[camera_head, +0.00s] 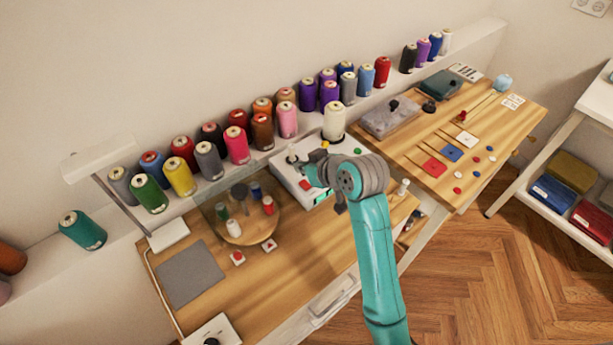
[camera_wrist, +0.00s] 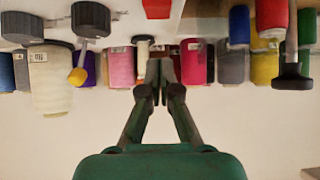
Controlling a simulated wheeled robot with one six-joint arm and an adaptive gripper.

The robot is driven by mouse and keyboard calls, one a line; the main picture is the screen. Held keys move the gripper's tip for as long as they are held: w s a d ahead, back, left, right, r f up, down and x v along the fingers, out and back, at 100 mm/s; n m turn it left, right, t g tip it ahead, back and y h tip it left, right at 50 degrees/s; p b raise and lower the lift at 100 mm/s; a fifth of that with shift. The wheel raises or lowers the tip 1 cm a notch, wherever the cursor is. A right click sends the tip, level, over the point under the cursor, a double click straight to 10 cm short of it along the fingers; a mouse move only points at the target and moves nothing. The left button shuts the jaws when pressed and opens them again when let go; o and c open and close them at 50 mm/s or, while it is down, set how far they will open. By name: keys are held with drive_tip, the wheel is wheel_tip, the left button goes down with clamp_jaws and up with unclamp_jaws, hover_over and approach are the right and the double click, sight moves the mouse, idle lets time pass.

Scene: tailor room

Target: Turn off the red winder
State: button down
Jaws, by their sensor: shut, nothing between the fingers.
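A white winder box (camera_head: 284,174) stands at the back of the near wooden table in the head view, with a red part (camera_head: 305,184) on its top and a cone of cream thread behind it. My wrist is over this box and hides part of it. In the wrist view, which looks upside down, my gripper (camera_wrist: 160,72) is shut and empty, with its tips apart from the thread cones behind. A red block (camera_wrist: 157,8) shows at the top edge, beyond the tips. I cannot tell whether it is the same red part, nor its switch state.
Several thread cones line the wall ledge (camera_head: 100,262). A clear round cover (camera_head: 222,205) over small spools stands left of the box. Dark knobs (camera_wrist: 90,20) and a yellow-tipped rod (camera_wrist: 77,76) are near my gripper.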

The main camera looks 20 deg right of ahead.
drive_tip(key=s+d+r, duration=0.2)
drive_tip(key=s+r, duration=0.3)
drive_tip(key=r, duration=0.3)
drive_tip(key=shift+s+r, duration=0.35)
drive_tip(key=shift+s, duration=0.05)
drive_tip(key=s+f+m+t, duration=0.1)
drive_tip(key=s+f, duration=0.4)
drive_tip(key=s+f+m+h, duration=0.1)
drive_tip(key=s+f, duration=0.4)
drive_tip(key=f, duration=0.1)
drive_tip(key=s+a+f+m+t+h, duration=0.1)
drive_tip(key=s+f, duration=0.4)
drive_tip(key=shift+s+f+m+t, duration=0.3)
drive_tip(key=shift+s+f+m, duration=0.1)
drive_tip(key=s+r+t, duration=0.1)
drive_tip(key=s+r, duration=0.1)
drive_tip(key=s, duration=1)
drive_tip(key=s+r+t+h, duration=0.1)
drive_tip(key=s+r, duration=0.1)
drive_tip(key=s, duration=1)
